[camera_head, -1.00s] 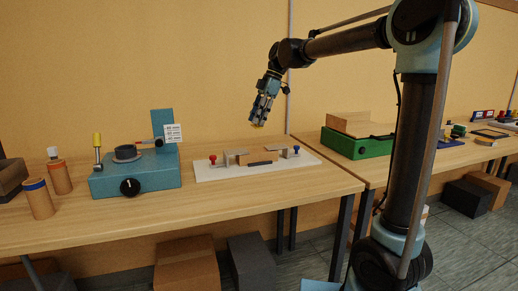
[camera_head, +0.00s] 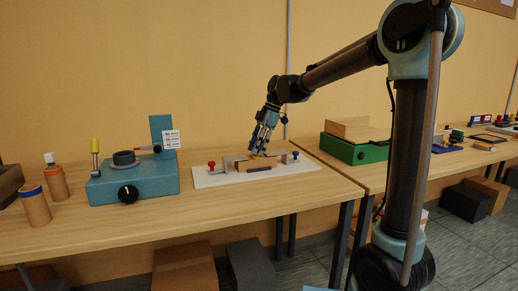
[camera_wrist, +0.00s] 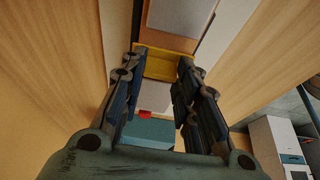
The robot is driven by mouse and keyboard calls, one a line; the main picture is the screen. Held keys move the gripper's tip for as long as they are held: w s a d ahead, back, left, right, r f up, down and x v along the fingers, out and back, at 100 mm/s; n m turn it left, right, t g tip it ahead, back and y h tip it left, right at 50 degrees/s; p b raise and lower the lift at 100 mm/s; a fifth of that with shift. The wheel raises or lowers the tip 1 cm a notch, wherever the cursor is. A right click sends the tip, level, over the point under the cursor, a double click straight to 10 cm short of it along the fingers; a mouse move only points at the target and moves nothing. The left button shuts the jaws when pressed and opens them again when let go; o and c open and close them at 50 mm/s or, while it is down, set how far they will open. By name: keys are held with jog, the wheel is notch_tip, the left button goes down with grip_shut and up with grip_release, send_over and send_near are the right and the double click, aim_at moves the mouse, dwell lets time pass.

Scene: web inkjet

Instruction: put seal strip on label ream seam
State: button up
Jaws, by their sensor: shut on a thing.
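My gripper (camera_head: 259,151) is low over the white board on the table, pointing down. It is shut on the yellow seal strip (camera_wrist: 160,66), which spans the gap between the fingertips in the wrist view. In the head view only a small bit of yellow shows at the fingertips. The brown label ream (camera_head: 256,164) lies on the board beneath the gripper. Its brown edge and pale top (camera_wrist: 182,14) lie just beyond the strip in the wrist view. I cannot tell whether the strip touches the ream. The seam is not clearly visible.
The white board (camera_head: 210,181) carries a red knob (camera_head: 211,163) and a blue knob (camera_head: 295,154) beside the ream. A teal machine (camera_head: 160,182) stands left; a green box (camera_head: 350,151) stands right on another table. Bare wood lies in front of the board.

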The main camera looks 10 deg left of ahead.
jog(key=shift+f, duration=0.1)
jog(key=o, duration=0.8)
jog(key=v, duration=1.2)
jog(key=shift+a, duration=0.1)
